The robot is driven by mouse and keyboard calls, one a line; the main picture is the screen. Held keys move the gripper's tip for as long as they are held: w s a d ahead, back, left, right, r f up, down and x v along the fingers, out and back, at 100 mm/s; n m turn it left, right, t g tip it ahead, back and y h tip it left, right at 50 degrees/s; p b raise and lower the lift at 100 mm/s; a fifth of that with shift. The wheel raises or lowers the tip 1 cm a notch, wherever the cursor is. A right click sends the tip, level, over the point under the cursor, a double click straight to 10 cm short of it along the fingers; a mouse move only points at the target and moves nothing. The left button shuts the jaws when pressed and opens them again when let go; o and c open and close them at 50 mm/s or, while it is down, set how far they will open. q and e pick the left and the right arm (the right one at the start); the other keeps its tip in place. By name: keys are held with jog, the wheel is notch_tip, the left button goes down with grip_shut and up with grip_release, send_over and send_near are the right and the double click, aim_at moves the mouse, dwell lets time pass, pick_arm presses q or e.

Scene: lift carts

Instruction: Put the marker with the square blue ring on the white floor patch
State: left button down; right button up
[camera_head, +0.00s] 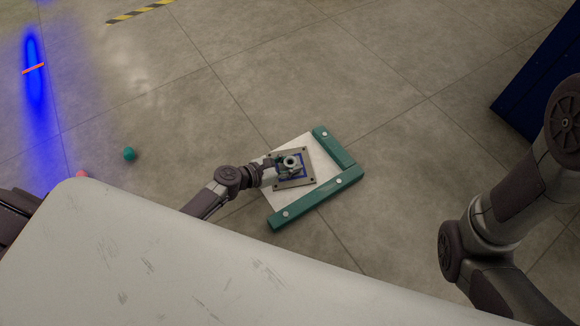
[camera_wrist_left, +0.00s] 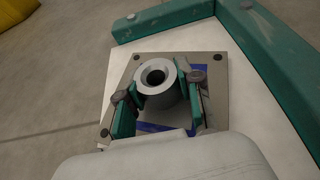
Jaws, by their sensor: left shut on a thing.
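The marker (camera_head: 306,160) is a grey square plate with a square blue ring and a round hollow grey post in its middle. It lies over the white floor patch (camera_head: 328,172), and white shows around it. My left gripper (camera_head: 288,165) is shut on the post. In the left wrist view the fingers (camera_wrist_left: 160,88) hold the post from both sides, above the plate (camera_wrist_left: 212,72). White patch (camera_wrist_left: 258,112) shows beside the plate there. I cannot tell whether the plate rests on the patch or hovers just above it. My right gripper is out of view.
Green rails (camera_head: 318,198) border two sides of the patch. A large pale surface (camera_head: 200,265) fills the front. A green ball (camera_head: 130,154) lies on the floor at left. A dark blue object (camera_head: 540,75) stands at right. The floor beyond the patch is clear.

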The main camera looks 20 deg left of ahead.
pick_arm(q)
jog(key=shift+w+r, duration=0.1)
jog(key=shift+r, duration=0.15)
jog(key=shift+f, duration=0.15)
jog(key=c, duration=1.2)
grip_release()
jog(key=shift+f, duration=0.2)
jog(key=o, duration=0.5)
jog(key=shift+r, duration=0.1)
jog(key=shift+c, duration=0.2)
